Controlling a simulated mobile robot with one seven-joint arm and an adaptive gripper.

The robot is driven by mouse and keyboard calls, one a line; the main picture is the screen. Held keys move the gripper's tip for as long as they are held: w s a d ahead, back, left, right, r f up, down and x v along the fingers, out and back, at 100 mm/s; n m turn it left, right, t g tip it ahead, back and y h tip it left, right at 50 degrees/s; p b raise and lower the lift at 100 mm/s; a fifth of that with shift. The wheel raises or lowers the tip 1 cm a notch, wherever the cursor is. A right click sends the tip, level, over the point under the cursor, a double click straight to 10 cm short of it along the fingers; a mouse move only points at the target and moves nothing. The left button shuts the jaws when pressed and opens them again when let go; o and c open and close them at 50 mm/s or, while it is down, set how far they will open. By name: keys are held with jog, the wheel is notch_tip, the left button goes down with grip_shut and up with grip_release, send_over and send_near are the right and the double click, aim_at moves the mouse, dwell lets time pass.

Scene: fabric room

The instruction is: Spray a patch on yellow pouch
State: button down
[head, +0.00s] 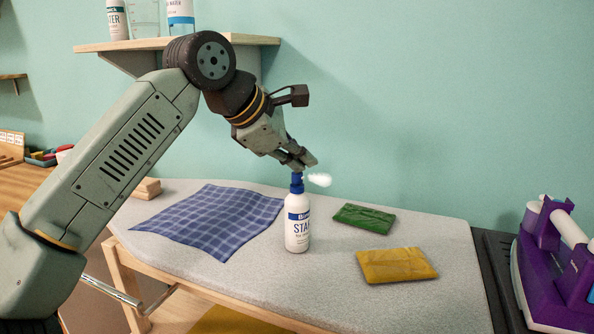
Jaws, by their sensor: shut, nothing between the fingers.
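The yellow pouch (397,265) lies flat on the right part of the grey ironing board (350,306). A white spray bottle (297,228) with a blue cap stands upright on the board, to the left of the yellow pouch. My gripper (304,164) is shut, with its fingertips at the top of the bottle's blue cap. I see no clear wet patch on the pouch.
A green pouch (364,217) lies behind the yellow one. A blue checked cloth (213,218) is spread left of the bottle. A purple iron (556,255) stands at the right edge. A shelf with bottles (252,40) is on the wall above.

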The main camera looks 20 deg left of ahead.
aim_at(299, 174)
jog(key=shift+f, duration=0.3)
jog(key=shift+r+p, duration=0.35)
notch_tip(299, 174, up, 6)
jog(key=p, duration=0.5)
jog(key=shift+r, duration=0.15)
dwell(0.3)
dwell(0.4)
